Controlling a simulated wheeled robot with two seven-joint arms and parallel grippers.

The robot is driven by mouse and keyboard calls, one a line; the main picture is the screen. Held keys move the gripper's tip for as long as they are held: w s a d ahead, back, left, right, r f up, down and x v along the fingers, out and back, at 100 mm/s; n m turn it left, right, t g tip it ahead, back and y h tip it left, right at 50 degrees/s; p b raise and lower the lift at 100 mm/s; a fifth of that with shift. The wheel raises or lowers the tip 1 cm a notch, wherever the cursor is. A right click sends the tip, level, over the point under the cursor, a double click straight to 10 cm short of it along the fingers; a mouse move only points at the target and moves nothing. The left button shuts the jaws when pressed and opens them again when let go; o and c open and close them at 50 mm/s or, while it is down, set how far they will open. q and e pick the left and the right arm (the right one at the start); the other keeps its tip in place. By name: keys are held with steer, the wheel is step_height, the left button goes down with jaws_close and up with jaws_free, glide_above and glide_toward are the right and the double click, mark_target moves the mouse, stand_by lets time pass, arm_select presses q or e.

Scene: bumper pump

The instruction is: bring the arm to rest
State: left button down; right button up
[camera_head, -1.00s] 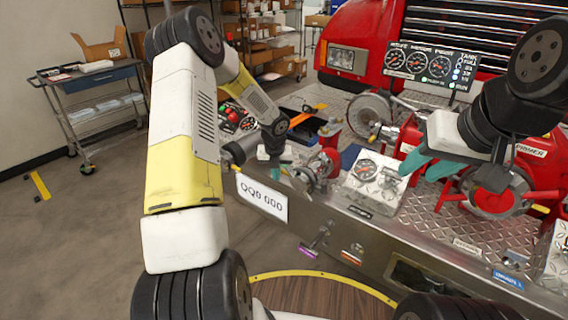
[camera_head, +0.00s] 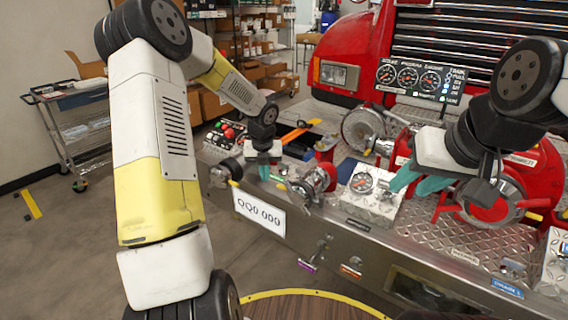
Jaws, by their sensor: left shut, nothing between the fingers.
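My left arm comes in from the left and reaches over to the bumper. Its gripper (camera_head: 264,168) is small in view, shut and empty, above the bumper's left part near a metal valve fitting (camera_head: 312,181). My right gripper (camera_head: 417,182) has teal fingers spread apart with nothing seen between them. It is open, just right of the gauge box (camera_head: 366,190) and in front of the red pump (camera_head: 490,195). Whether its fingers touch anything cannot be told.
The diamond-plate bumper (camera_head: 400,228) of a red truck spans the right side, with a gauge panel (camera_head: 420,80), a control box with buttons (camera_head: 228,133) and a white number plate (camera_head: 259,211). A cart (camera_head: 75,125) stands at the left.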

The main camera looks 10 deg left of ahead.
arm_select(q)
steer(key=s+d+r+n+t, duration=0.1)
steer(key=s+r+n, duration=1.3)
steer(key=r+n, duration=0.2)
steer(key=s+d+r+n+t+h, duration=0.1)
steer(key=s+d+r+n, duration=0.1)
steer(key=s+n, duration=0.6)
steer(key=s+d+r+n+t+h, duration=0.1)
steer(key=s+d+r+n, duration=0.1)
steer(key=s+n, duration=0.6)
steer(key=shift+s+d+r+n+h, duration=0.25)
steer(key=shift+r+n+h, duration=0.25)
steer(key=shift+r, duration=0.4)
